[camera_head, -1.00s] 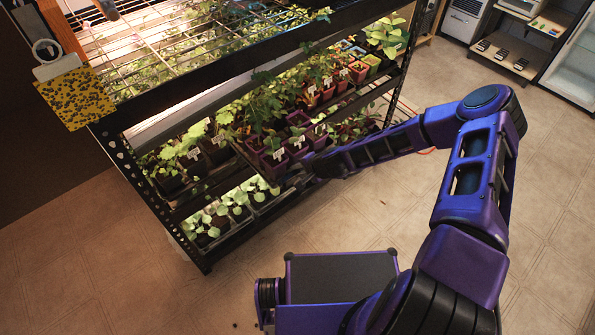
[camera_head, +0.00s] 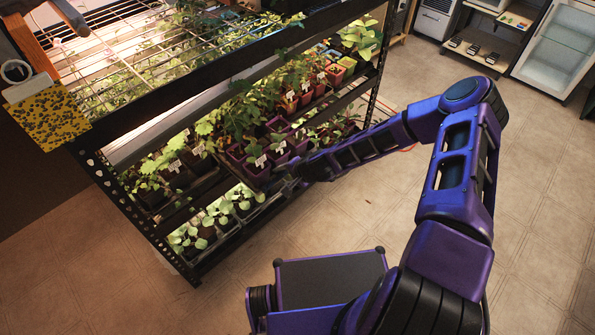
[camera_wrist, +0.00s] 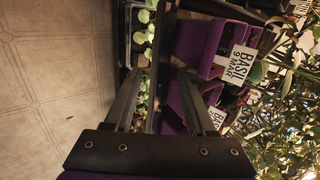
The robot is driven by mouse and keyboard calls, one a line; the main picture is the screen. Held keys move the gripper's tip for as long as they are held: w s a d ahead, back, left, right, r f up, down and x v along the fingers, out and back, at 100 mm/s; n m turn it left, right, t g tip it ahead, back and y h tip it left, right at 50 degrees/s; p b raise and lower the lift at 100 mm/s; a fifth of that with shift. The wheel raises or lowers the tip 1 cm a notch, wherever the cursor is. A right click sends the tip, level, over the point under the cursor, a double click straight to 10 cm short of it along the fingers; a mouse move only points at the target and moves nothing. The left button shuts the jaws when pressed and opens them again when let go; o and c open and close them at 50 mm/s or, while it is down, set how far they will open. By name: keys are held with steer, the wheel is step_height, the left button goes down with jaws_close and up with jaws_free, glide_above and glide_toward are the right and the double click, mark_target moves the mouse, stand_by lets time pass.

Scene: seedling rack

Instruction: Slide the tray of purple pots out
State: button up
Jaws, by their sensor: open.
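The purple pots (camera_head: 253,172) stand in a group at the near edge of the middle shelf, with leafy plants and white labels. In the wrist view, purple pots (camera_wrist: 202,47) and labels reading "BASIL 9 MAR" are on the right. Their tray is mostly hidden by the pots and the arm. My gripper (camera_head: 291,178) is at the right side of the front pots, in front of the shelf. In the wrist view my gripper (camera_wrist: 157,76) is open, its fingers apart. A dark strip runs between them; I cannot tell whether it is the tray's rim or is touched.
Pale green seedlings (camera_head: 217,213) stand on the lower shelf below. The black rack post (camera_head: 150,225) is at the left. The tiled floor (camera_head: 420,80) in front is clear.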

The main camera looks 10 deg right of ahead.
steer(key=p+v, duration=0.2)
steer(key=v, duration=1.4)
steer(key=shift+p, duration=0.3)
steer(key=shift+f, duration=0.1)
